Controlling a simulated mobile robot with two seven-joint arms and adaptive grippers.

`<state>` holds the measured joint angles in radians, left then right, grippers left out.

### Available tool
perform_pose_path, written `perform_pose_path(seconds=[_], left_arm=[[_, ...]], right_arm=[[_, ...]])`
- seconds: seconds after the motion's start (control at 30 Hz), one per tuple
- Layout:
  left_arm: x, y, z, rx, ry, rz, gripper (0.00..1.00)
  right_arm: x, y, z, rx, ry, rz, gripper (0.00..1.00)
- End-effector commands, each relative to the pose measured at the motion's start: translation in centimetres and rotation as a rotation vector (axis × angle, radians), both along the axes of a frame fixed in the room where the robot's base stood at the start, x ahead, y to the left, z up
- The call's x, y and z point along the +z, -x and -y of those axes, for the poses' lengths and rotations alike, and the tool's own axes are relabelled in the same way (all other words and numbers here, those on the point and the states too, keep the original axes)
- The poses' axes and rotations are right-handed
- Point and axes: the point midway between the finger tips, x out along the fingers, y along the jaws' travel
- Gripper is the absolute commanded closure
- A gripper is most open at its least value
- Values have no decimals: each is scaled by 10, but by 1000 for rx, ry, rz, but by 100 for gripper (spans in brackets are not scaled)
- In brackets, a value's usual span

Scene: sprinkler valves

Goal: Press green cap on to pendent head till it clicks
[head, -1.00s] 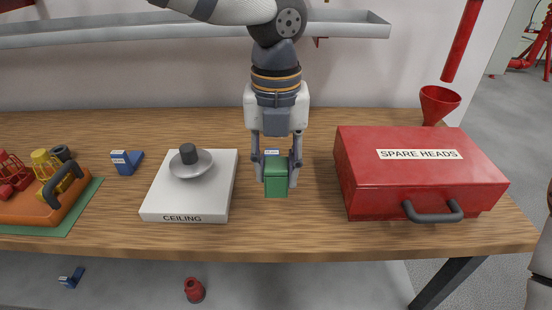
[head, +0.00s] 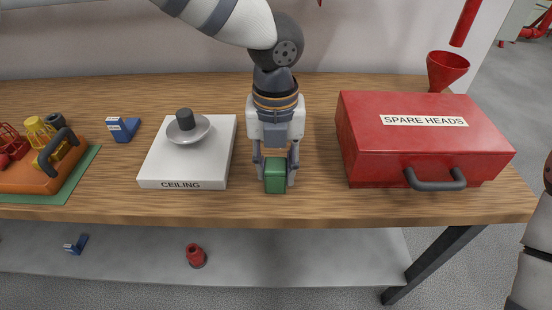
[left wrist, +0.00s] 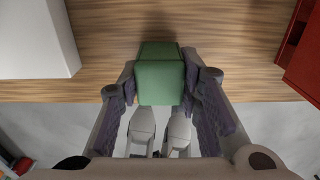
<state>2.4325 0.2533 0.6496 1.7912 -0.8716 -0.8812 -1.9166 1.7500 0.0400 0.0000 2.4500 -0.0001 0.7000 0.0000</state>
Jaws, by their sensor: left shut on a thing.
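The green cap (head: 275,178) is a block-shaped piece held between the fingers of my left gripper (head: 276,170), which points down at the bench. In the left wrist view the cap (left wrist: 160,75) sits between both finger pads of my left gripper (left wrist: 158,88). Whether its bottom touches the bench cannot be told. The pendent head (head: 185,119), a dark stub in a grey round dish, stands upright on the white CEILING block (head: 158,170), left of my gripper and apart from it. My right gripper is not in view.
A red SPARE HEADS case (head: 425,135) stands to the right on the wooden bench (head: 290,208). A red funnel (head: 445,70) is behind the case. Bench between block and gripper is clear.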

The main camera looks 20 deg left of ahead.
Motion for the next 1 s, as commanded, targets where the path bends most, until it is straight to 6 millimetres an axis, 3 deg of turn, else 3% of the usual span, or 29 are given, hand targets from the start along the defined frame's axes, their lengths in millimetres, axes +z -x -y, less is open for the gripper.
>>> perform_pose_path(seconds=[0.17,0.2,0.3,0.6,1.0], left_arm=[[0,0,0,0,0,1,97],[0,0,0,0,0,1,64],[0,0,0,0,0,1,45],[2,0,0,0,0,2,45],[44,-1,0,1,1,5,45]], right_arm=[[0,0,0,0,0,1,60],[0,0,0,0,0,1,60],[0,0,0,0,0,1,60],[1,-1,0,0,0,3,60],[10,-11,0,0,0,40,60]])
